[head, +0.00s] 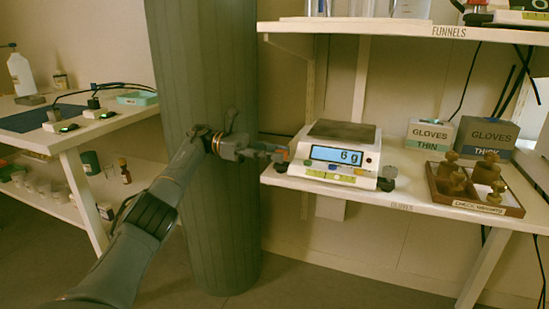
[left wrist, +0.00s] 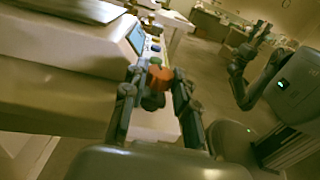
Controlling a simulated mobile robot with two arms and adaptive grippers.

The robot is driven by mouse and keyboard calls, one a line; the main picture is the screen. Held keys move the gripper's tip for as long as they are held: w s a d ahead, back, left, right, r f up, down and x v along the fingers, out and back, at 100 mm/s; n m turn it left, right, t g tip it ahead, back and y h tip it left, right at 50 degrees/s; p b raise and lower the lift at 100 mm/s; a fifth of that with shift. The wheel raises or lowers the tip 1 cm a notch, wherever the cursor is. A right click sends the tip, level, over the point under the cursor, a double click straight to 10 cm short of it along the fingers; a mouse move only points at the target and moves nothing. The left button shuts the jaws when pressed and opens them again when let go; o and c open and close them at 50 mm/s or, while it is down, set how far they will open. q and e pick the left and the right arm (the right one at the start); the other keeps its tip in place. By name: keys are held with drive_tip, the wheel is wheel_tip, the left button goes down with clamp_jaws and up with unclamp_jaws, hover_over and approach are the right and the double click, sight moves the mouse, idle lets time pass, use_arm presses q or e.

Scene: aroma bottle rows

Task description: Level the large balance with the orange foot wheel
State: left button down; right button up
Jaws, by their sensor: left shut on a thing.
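The large balance (head: 308,178) stands on the white shelf, its display (head: 338,156) reading "6 g". My left gripper (head: 280,155) reaches in from the left to the balance's left front corner. In the left wrist view the orange foot wheel (left wrist: 159,78) sits between the two fingers of my left gripper (left wrist: 157,90), which is shut on it. In the head view the fingers largely hide the wheel. A dark foot wheel (head: 388,178) shows at the balance's right front corner. My right gripper (left wrist: 252,42) is raised in the left wrist view, too small to read its jaws.
A tray of brass check weights (head: 470,203) stands right of the balance. Two glove boxes (head: 430,134) (head: 486,137) stand behind it. An upper shelf (head: 400,31) runs above. A thick grey column (head: 205,60) stands behind my left arm. A white table (head: 75,132) is at the left.

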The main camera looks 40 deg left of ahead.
idle(0.7)
use_arm(q)
drive_tip(key=c, duration=1)
unclamp_jaws()
wheel_tip(320, 180, up, 10)
